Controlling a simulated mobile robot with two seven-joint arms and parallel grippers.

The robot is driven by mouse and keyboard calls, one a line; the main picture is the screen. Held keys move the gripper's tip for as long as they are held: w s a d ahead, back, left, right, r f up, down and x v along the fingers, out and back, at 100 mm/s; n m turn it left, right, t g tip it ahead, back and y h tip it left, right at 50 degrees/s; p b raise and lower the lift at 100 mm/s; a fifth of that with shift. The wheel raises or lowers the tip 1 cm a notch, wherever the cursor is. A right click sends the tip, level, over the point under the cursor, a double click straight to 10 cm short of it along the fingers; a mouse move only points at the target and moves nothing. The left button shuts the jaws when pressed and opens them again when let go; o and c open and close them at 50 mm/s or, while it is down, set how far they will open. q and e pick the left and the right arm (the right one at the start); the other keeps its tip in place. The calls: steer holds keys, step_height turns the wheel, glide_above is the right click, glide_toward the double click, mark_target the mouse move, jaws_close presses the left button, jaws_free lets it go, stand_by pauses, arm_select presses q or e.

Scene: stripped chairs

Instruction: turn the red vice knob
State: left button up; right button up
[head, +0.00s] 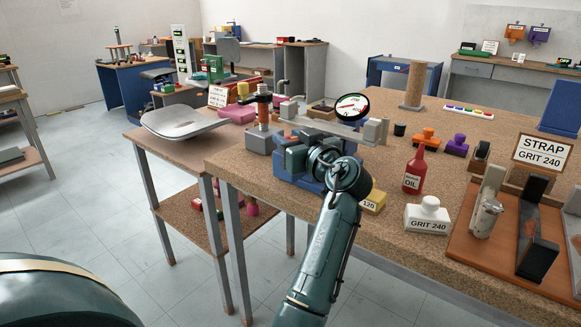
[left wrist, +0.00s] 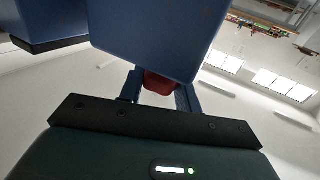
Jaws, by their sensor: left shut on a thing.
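The blue vice (head: 287,177) is mounted at the left edge of the cork-topped bench in the head view. Its blue body also fills the upper middle of the left wrist view (left wrist: 155,38). The red vice knob (left wrist: 160,82) shows just below that body, between my left fingers. In the head view the knob is hidden behind my gripper and wrist. My left gripper (head: 302,158) is at the vice and is shut on the knob; its fingers (left wrist: 160,92) stand on either side of it. The vice partly covers the fingertips. My right gripper is not in view.
A dial gauge (head: 351,106), a red oil bottle (head: 414,170), a yellow block (head: 373,202) and a white grit block (head: 428,215) stand close around the vice. A lower table with a grey chair seat (head: 184,119) is to the left. Floor is open further left.

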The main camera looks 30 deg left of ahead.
arm_select(q)
steer(key=shift+w+f+n+g+y+b, duration=0.15)
steer(key=shift+f+n+g+y+b, duration=0.15)
steer(key=shift+n+g+b, duration=0.3)
steer(key=g+b, duration=0.1)
steer(key=n+g+b, duration=0.1)
steer(key=n+g+y+b, duration=0.1)
steer(key=g, duration=0.1)
steer(key=shift+r, duration=0.3)
steer(key=n+g+b, duration=0.1)
steer(key=n+g, duration=0.1)
steer(key=g, duration=0.1)
steer(key=shift+r, duration=0.15)
steer(key=shift+r+n+g+b, duration=0.15)
steer(key=shift+n+g+b, duration=0.15)
steer(key=shift+n+g, duration=1.3)
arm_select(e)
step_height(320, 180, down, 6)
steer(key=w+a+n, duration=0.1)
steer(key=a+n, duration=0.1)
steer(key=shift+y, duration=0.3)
arm_select(q)
steer(key=shift+g, duration=0.7)
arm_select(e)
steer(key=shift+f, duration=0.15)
arm_select(q)
steer(key=o, duration=1)
steer(key=shift+f, duration=0.3)
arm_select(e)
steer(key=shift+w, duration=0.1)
